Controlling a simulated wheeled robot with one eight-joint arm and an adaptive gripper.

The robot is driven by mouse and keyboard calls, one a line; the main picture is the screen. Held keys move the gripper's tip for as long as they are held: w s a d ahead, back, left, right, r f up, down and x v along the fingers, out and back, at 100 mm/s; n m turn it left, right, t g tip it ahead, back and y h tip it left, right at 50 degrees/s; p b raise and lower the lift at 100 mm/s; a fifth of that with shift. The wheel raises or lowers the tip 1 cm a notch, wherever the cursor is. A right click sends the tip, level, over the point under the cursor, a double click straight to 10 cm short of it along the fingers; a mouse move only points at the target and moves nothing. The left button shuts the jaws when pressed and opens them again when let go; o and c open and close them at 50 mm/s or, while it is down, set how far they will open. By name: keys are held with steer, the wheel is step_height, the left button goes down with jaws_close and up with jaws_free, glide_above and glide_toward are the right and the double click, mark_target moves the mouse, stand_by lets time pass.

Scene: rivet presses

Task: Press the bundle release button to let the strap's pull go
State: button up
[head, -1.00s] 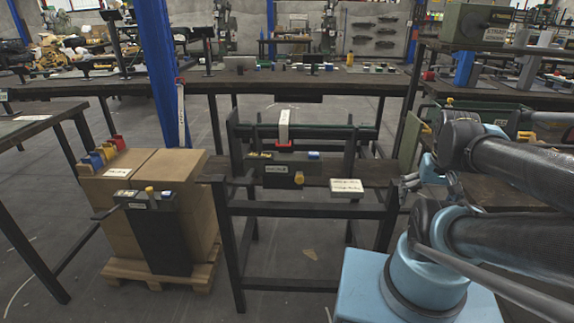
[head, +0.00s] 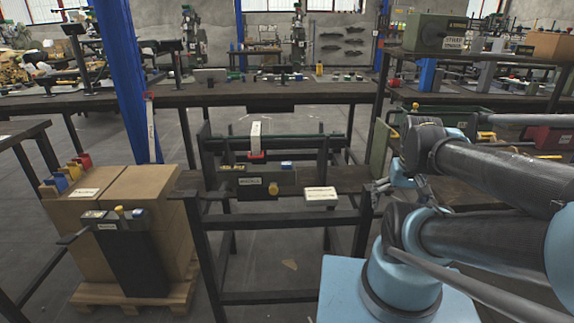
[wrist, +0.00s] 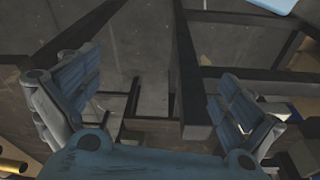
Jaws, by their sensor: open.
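Two similar dark control units show in the head view, and their labels are too small to read. The other unit (head: 243,191) sits on the dark bench, with a yellow knob (head: 273,189) and a blue part (head: 287,165). I cannot tell which part is the bundle release button. My gripper (head: 383,190) is right of the bench unit, apart from it. In the wrist view its fingers (wrist: 160,90) are spread and empty.
A white labelled block (head: 320,195) lies on the bench right of the unit. A blue post (head: 128,80) stands behind the boxes. A long workbench (head: 210,97) runs across the back. Grey floor (head: 175,135) is open between the benches.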

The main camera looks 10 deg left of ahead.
jaws_close()
stand_by(1.4)
